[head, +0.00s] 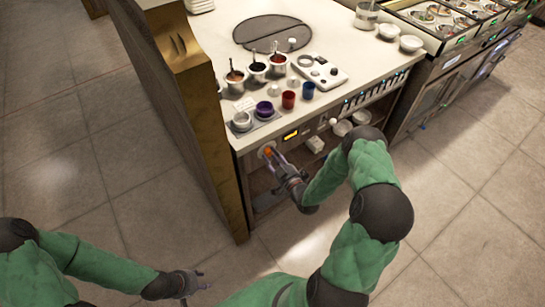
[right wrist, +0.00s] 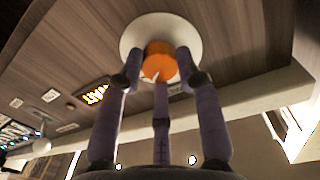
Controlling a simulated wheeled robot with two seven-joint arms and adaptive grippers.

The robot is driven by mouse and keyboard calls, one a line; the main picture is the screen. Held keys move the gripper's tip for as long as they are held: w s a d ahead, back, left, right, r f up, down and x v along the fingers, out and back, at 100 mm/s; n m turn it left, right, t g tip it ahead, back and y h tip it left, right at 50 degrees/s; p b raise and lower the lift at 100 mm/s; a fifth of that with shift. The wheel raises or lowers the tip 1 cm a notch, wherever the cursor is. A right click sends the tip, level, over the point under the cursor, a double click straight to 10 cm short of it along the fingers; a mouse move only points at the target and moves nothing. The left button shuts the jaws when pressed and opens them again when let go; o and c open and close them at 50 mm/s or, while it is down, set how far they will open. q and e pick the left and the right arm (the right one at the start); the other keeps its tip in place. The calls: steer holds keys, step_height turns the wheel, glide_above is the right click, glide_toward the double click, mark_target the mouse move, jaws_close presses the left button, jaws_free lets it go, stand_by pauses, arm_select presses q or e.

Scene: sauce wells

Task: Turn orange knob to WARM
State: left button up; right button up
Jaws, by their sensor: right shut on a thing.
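The orange knob (right wrist: 159,62) sits on a round white dial plate (right wrist: 133,38) on the counter's wooden front panel. In the head view the knob (head: 268,151) is small and partly covered by my right gripper (head: 273,156). My right gripper (right wrist: 157,75) is shut on the knob, with its fingers around the knob's sides. A small pale pointer mark shows on the knob's lower face. I cannot read any WARM label. My left gripper (head: 190,286) hangs over the floor at the lower left, away from the counter; its finger opening is too small to tell.
A lit amber display (right wrist: 95,95) is beside the dial. Sauce wells (head: 235,80), a purple cup (head: 264,110), a red cup (head: 289,99) and a blue cup (head: 308,90) stand on the countertop. A tall wooden panel (head: 205,120) stands close left of the knob. The floor in front is clear.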

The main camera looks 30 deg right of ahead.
steer(key=shift+m, duration=0.4)
steer(key=o, duration=1.1)
steer(key=shift+o, duration=0.2)
steer(key=shift+s, duration=0.1)
steer(key=s, duration=1.2)
steer(key=shift+d, duration=0.15)
steer(key=shift+w, duration=0.15)
